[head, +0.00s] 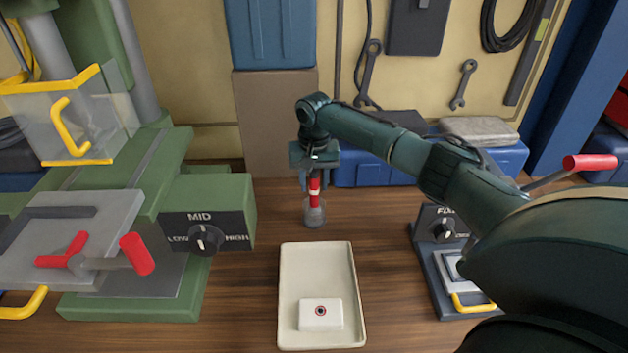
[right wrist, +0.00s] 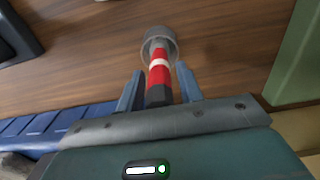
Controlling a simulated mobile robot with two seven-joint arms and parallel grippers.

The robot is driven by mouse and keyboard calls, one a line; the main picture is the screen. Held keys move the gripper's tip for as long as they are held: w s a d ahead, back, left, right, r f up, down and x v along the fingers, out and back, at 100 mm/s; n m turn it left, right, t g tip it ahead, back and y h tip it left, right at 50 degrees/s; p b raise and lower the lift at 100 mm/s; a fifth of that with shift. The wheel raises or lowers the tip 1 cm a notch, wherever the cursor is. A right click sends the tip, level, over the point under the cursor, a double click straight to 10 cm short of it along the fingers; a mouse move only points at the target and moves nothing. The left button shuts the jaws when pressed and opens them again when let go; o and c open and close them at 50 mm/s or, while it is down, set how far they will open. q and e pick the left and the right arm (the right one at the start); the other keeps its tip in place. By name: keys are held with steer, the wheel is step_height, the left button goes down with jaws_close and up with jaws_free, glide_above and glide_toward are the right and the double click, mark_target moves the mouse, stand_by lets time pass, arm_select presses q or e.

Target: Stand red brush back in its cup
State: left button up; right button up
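The red brush (head: 314,197), with a white band and a dark end, stands upright in a small clear grey cup (head: 314,217) on the bench. In the right wrist view the brush (right wrist: 159,75) has its far end inside the round cup (right wrist: 160,36). My right gripper (head: 315,178) is above the cup, pointing down. In the right wrist view its two fingers (right wrist: 160,72) are on either side of the brush, with a gap visible beside it, so it looks open. My left gripper is not in view.
A cream tray (head: 345,270) with a white block (head: 320,314) lies in front of the cup. A green machine with a MID dial (head: 207,239) stands left. A dark blue device (head: 432,271) stands right. A blue box (head: 362,172) is behind.

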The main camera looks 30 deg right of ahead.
steer(key=shift+o, duration=1)
step_height(320, 180, up, 13)
steer(key=shift+r+b, duration=0.15)
steer(key=shift+b, duration=0.5)
